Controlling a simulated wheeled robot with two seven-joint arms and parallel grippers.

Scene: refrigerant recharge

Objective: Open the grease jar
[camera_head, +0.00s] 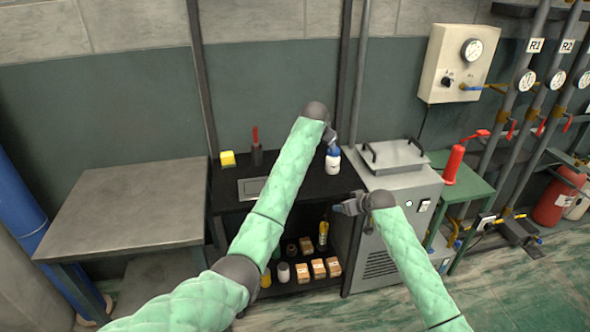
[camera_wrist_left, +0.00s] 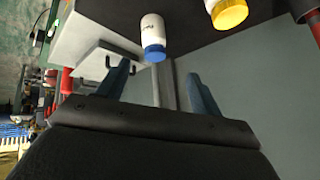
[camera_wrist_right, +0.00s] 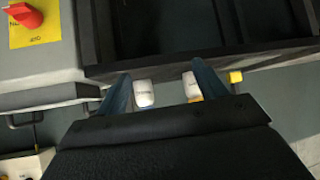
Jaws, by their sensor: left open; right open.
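A white jar with a blue lid (camera_head: 333,162) stands on the black shelf top (camera_head: 342,185). It also shows in the left wrist view (camera_wrist_left: 152,38) and the right wrist view (camera_wrist_right: 144,92). A second white container with a yellow lid (camera_wrist_left: 229,13) is near it; my left arm seems to hide it in the head view. I cannot tell which is the grease jar. My left gripper (camera_head: 330,138) is open, empty and just above the blue-lidded jar, apart from it. My right gripper (camera_head: 345,207) is open and empty, lower and in front of the shelf.
A grey cabinet with handles (camera_head: 393,157) stands right of the shelf. A yellow sponge (camera_head: 228,158) and a red-handled tool (camera_head: 256,150) are at the left. A bare metal table (camera_head: 130,205) stands left.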

